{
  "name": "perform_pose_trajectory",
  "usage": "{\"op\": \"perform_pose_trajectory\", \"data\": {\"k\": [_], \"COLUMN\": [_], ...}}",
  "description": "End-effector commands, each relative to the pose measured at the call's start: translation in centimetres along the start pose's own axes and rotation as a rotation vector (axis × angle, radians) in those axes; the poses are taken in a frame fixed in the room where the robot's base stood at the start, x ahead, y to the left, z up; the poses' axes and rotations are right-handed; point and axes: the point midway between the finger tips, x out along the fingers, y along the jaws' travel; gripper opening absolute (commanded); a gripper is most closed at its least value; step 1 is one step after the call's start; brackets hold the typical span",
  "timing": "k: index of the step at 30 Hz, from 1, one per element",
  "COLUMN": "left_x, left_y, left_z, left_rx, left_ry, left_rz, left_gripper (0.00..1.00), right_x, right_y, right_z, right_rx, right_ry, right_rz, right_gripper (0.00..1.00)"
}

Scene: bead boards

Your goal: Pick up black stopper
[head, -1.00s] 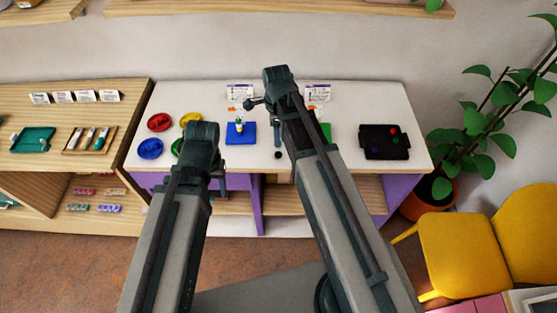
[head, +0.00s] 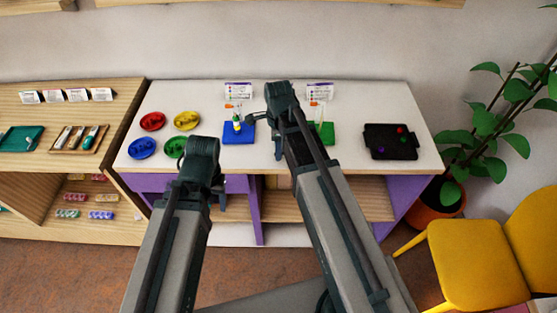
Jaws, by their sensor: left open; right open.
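I cannot make out the black stopper at this moment; the spot near the table's front edge where a small black piece lay is now at or behind my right gripper (head: 264,134). That gripper is open over the middle of the white table (head: 345,108), its two fingers apart, between the blue board and the green board. I cannot tell whether it touches anything. My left gripper (head: 218,188) is open in front of the table's front edge, below the green dish, and largely hidden by its own arm.
Red (head: 152,121), yellow (head: 187,121), blue (head: 142,148) and green (head: 174,147) dishes stand at left. A blue board (head: 239,138) and a green board (head: 327,138) carry upright pegs. A black tray (head: 378,150) with coloured beads lies at right.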

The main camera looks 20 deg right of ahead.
Motion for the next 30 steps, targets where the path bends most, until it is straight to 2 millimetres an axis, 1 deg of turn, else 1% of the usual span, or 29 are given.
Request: {"op": "perform_pose_trajectory", "data": {"k": [1,2,9,10,14,15,17,18,30], "left_x": [0.94,1.04,0.87,0.87,0.87,0.87,0.87,0.87,0.64], "left_y": [0.09,0.1,0.08,0.08,0.08,0.08,0.08,0.08,0.06], "left_z": [-0.05,-0.06,-0.05,-0.05,-0.05,-0.05,-0.05,-0.05,-0.04], "left_rx": [0.0,0.0,0.0,0.0,0.0,0.0,0.0,0.0,0.0], "left_ry": [0.0,0.0,0.0,0.0,0.0,0.0,0.0,0.0,0.0], "left_rz": [0.0,0.0,0.0,0.0,0.0,0.0,0.0,0.0,0.0], "left_gripper": [0.61,0.61,0.61,0.61,0.61,0.61,0.61,0.61,0.61], "right_x": [0.94,1.05,0.88,0.88,0.87,0.88,0.88,0.88,0.65], "right_y": [0.0,0.0,0.01,0.01,0.01,0.01,0.01,0.01,0.0], "right_z": [0.02,0.02,0.03,0.03,0.03,0.04,0.04,0.04,0.03], "right_rx": [0.0,0.0,0.0,0.0,0.0,0.0,0.0,0.0,0.0], "right_ry": [0.0,0.0,0.0,0.0,0.0,0.0,0.0,0.0,0.0], "right_rz": [0.0,0.0,0.0,0.0,0.0,0.0,0.0,0.0,0.0], "right_gripper": [0.46,0.46,0.46,0.44,0.2,0.13,0.02,0.0,0.0]}}
